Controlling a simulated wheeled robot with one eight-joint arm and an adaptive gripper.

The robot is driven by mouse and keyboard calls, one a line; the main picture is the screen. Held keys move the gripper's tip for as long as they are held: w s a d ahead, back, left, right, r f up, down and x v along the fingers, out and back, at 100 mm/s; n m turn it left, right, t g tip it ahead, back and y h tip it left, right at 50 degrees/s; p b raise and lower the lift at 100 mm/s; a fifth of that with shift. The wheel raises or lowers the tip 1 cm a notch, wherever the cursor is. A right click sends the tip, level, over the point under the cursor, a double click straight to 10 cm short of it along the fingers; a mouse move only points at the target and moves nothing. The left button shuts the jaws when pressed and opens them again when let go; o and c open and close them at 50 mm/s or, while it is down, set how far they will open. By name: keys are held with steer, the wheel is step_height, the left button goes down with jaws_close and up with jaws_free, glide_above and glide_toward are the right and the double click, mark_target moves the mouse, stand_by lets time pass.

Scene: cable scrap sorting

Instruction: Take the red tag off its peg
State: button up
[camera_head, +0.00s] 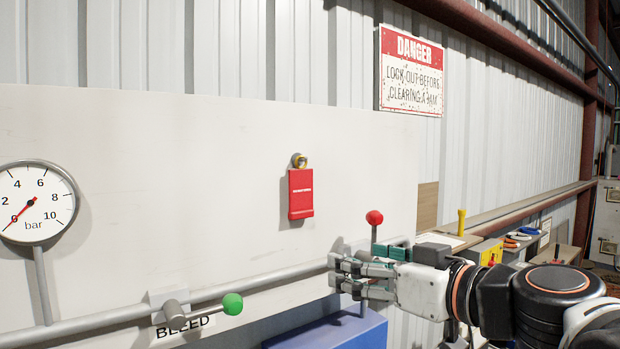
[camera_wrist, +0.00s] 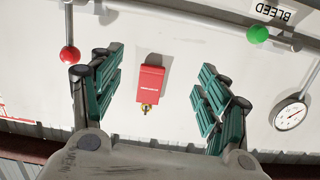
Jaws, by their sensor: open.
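The red tag (camera_head: 301,192) hangs upright on a brass peg (camera_head: 299,160) on the white panel in the head view. In the wrist view, which is upside down, the red tag (camera_wrist: 150,84) and the brass peg (camera_wrist: 147,108) show between my fingers, farther off than the fingertips. My gripper (camera_head: 345,277) is below and to the right of the tag in the head view, its fingers pointing left. In the wrist view my gripper (camera_wrist: 158,85) is open, its green-padded fingers wide apart and nothing between them. It is clear of the tag.
A red-knobbed lever (camera_head: 374,217) stands just above my gripper. A pipe (camera_head: 265,281) runs along the panel's lower part, with a green-knobbed bleed lever (camera_head: 232,304). A pressure gauge (camera_head: 36,202) is at far left. A blue box (camera_head: 335,333) lies below. The panel around the tag is clear.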

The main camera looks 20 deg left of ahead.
step_height(320, 180, up, 10)
steer(key=w+a+t+y+p, duration=0.1)
steer(key=w+a+p, duration=0.1)
steer(key=p, duration=0.4)
glide_toward(302, 187)
steer(key=shift+n, duration=0.3)
steer(key=x, duration=0.4)
steer(key=shift+w+a+r, duration=0.15)
steer(key=shift+a, duration=0.15)
steer(key=p+x, duration=0.1)
steer(key=x, duration=0.3)
steer(key=shift+w, duration=0.1)
steer(key=shift+c, duration=0.5)
steer(key=c, duration=0.8)
